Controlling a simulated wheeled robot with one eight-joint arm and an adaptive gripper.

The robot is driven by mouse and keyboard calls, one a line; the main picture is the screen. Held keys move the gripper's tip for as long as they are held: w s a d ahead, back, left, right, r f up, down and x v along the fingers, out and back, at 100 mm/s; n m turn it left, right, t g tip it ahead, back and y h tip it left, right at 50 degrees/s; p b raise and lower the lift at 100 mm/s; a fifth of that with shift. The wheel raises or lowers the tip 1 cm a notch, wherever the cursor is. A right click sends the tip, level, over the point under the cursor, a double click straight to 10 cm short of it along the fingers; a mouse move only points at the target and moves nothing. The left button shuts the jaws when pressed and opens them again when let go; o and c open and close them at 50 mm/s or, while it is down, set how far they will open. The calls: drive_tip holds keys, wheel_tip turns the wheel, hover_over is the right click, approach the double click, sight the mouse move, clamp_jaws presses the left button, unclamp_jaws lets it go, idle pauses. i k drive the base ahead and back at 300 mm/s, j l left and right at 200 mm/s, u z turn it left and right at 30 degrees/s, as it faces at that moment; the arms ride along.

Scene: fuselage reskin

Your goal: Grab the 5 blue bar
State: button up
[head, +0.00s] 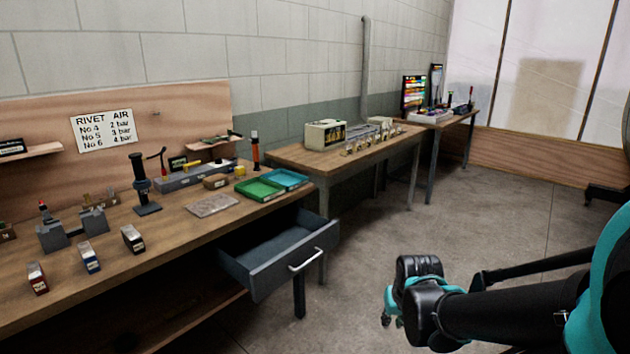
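A small blue block (90,258) with a pale label on its front stands on the near left of the wooden workbench (170,232). It is the middle one of three similar blocks, between a red one (37,278) and a black one (133,239). The label is too small to read. My gripper (387,320) hangs at the lower middle right, over the floor and well apart from the bench. Its teal fingers are mostly hidden behind my black wrist, so its opening does not show.
A grey drawer (278,252) stands open at the bench's front. Green (260,189) and blue (284,178) trays, a grey fixture (72,229) and a dark stand (145,187) occupy the bench. A sign (103,131) lists rivet numbers and bar pressures. The floor (480,220) between is clear.

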sight(89, 257)
drive_tip(key=i+j, duration=0.1)
drive_tip(key=j, duration=0.3)
drive_tip(key=i+j, duration=0.1)
drive_tip(key=j, duration=0.3)
drive_tip(key=u, duration=0.4)
drive_tip(key=j+u, duration=0.15)
drive_tip(key=u, duration=0.3)
drive_tip(key=i+u, duration=0.1)
drive_tip(key=u, duration=0.7)
drive_tip(key=i, duration=0.35)
